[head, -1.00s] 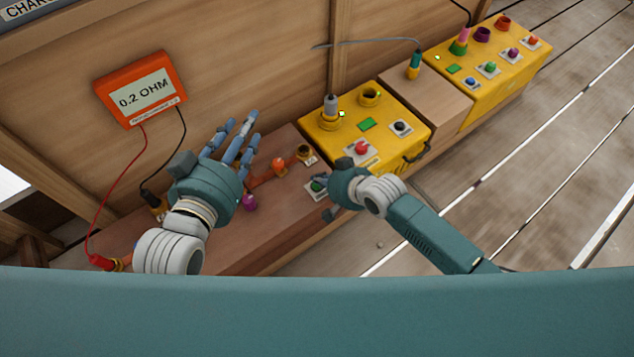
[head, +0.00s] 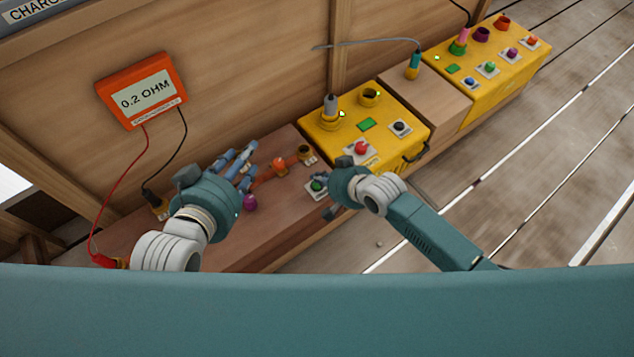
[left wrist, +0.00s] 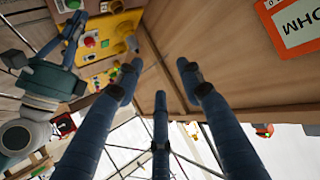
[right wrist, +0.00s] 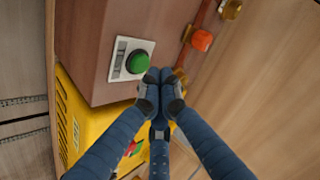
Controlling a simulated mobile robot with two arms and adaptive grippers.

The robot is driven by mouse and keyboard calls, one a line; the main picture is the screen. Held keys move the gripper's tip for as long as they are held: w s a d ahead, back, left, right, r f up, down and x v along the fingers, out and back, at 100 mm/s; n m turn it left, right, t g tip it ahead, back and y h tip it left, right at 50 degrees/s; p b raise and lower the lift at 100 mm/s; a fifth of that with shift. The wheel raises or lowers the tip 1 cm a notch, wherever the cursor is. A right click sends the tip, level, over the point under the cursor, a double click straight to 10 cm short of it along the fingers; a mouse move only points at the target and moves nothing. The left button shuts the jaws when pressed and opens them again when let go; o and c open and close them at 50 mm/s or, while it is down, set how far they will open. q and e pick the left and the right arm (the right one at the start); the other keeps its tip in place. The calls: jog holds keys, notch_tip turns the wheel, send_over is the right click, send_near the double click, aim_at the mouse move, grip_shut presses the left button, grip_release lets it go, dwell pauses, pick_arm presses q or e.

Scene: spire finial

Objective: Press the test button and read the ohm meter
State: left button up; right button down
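The orange ohm meter (head: 145,92) hangs on the wooden wall at the left and reads 0.2 OHM. A green button (head: 317,186) on a white plate sits on the end of the brown bench; it shows large in the right wrist view (right wrist: 138,62). My right gripper (head: 322,194) is beside the button, its fingertips drawn together and empty. In the right wrist view the fingertips lie just below and right of the button; contact cannot be told. My left gripper (head: 243,165) is over the bench, fingers spread and empty in the left wrist view (left wrist: 160,70).
The brown bench (head: 270,235) carries an orange fitting (head: 279,165) and a magenta knob (head: 250,203). A red lead clip (head: 103,262) and black lead run from the meter. Yellow boxes (head: 340,150) with buttons stand to the right.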

aim_at(319, 185)
jog(key=shift+r, duration=0.15)
jog(key=shift+r+p, duration=0.65)
jog(key=shift+p, duration=0.3)
jog(key=shift+r+p, duration=0.5)
jog(key=shift+p, duration=0.05)
jog(key=shift+r+p, duration=1.15)
jog(key=shift+p, duration=0.05)
pick_arm(q)
jog(key=s+a+f+g+y, duration=0.1)
jog(key=s+f+g, duration=0.3)
jog(key=s, duration=0.4)
jog(key=s+a+f+g+y, duration=0.1)
jog(key=s+a+f+g, duration=0.3)
jog(key=s, duration=0.4)
jog(key=shift+a+f+g, duration=0.25)
jog(key=shift+f+g, duration=0.25)
